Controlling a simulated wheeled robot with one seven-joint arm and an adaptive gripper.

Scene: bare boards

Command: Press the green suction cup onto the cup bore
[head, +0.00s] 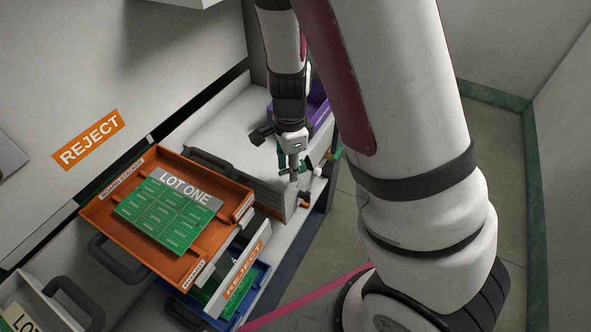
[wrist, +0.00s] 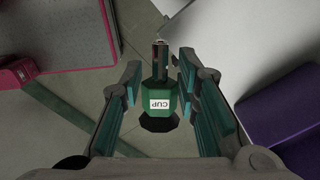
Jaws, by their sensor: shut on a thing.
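The green suction cup (wrist: 161,100) is a small green block with a white label reading CUP and a black round part at one end. In the wrist view it sits between the two teal finger pads of my gripper (wrist: 160,82), which is shut on it. A slim dark and metallic piece shows just beyond the cup in the same view. In the head view my gripper (head: 292,160) is low over the narrow ledge right of the trays, close to small fittings there. The held cup is hard to make out in that view. I cannot pick out the cup bore for certain.
An orange tray (head: 88,211) holds green boards labelled LOT ONE. Below it is a blue tray (head: 262,282) with a REJECT tag. A purple bin (head: 320,108) stands behind my gripper and shows in the wrist view (wrist: 285,122). Open floor (head: 500,150) lies to the right.

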